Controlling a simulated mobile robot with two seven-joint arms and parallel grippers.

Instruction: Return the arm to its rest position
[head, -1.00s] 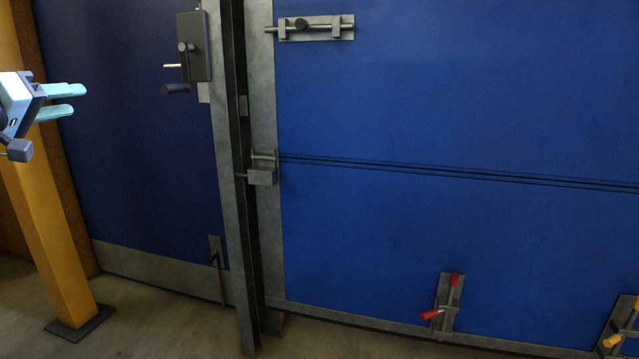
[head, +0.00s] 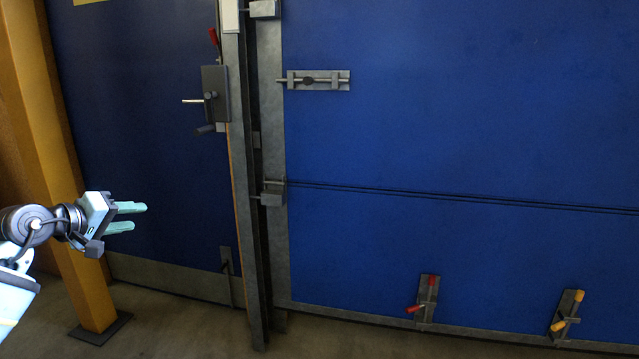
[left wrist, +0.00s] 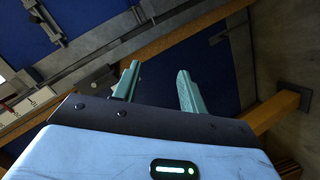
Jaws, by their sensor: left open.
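My left gripper (head: 132,218) is at the left of the head view, open, with two teal fingers pointing right. It holds nothing and shows in front of the dark blue door and beside the yellow post. In the left wrist view its two fingers (left wrist: 158,88) are spread apart with nothing between them. My left arm comes in from the left edge. My right gripper is not in any view.
A yellow post (head: 60,160) stands behind my left arm. The left door (head: 150,170) has a grey lock box with handle (head: 215,95). The large blue panel (head: 450,130) carries a sliding bolt (head: 320,80), a red-handled latch (head: 427,298) and a yellow-handled latch (head: 568,314).

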